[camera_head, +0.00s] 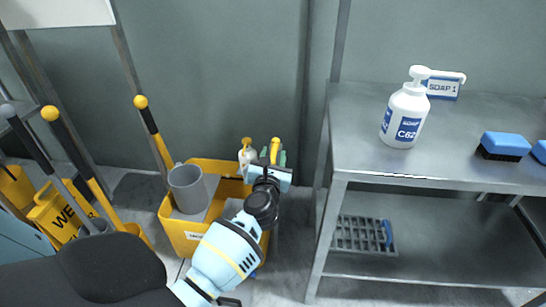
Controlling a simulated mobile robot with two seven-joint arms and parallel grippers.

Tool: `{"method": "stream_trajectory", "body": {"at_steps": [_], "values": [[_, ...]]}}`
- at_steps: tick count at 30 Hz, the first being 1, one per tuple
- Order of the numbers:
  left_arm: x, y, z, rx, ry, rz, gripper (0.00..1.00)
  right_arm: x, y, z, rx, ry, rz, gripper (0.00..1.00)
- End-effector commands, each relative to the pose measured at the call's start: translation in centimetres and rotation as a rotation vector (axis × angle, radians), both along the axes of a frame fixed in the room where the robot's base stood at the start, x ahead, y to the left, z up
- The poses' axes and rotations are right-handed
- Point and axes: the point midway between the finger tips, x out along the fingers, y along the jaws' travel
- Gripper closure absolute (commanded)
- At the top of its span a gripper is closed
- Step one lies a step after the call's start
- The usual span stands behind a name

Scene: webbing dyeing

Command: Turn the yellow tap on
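A small upright yellow piece (274,149) shows just beyond my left gripper, at the back right of a yellow bin; it may be the tap or its handle, but I cannot tell for sure. My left gripper (271,173) reaches up from the bottom of the head view, over the bin's right side. Its fingertips are right at the yellow piece's lower end. I cannot tell whether they touch it or how far apart they are. The hand and forearm hide what lies below. My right gripper is not in view.
The yellow bin (176,237) holds a grey jug (187,188) and a white bottle (248,155). A steel table (350,143) at right carries a soap bottle (405,117) and a blue brush (504,145).

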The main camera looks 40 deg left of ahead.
Motion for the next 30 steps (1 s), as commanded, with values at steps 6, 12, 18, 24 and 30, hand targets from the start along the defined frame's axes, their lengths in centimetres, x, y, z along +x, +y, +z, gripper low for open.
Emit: {"method": "stream_trajectory", "body": {"at_steps": [6,12,18,24,30], "values": [[0.0,0.0,0.0,0.0,0.0,0.0,0.9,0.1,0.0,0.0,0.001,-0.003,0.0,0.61],[0.0,0.0,0.0,0.0,0.0,0.0,1.0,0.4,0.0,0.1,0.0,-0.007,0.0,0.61],[0.1,-0.1,-0.1,-0.002,-0.001,0.015,1.0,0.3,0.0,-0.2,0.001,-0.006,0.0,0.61],[0.7,-0.9,-0.4,-0.006,-0.003,0.133,1.0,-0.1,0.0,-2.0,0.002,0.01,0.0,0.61],[1.4,-1.5,-0.6,-0.003,-0.001,0.283,1.0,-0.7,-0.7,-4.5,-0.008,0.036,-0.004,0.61]]}}
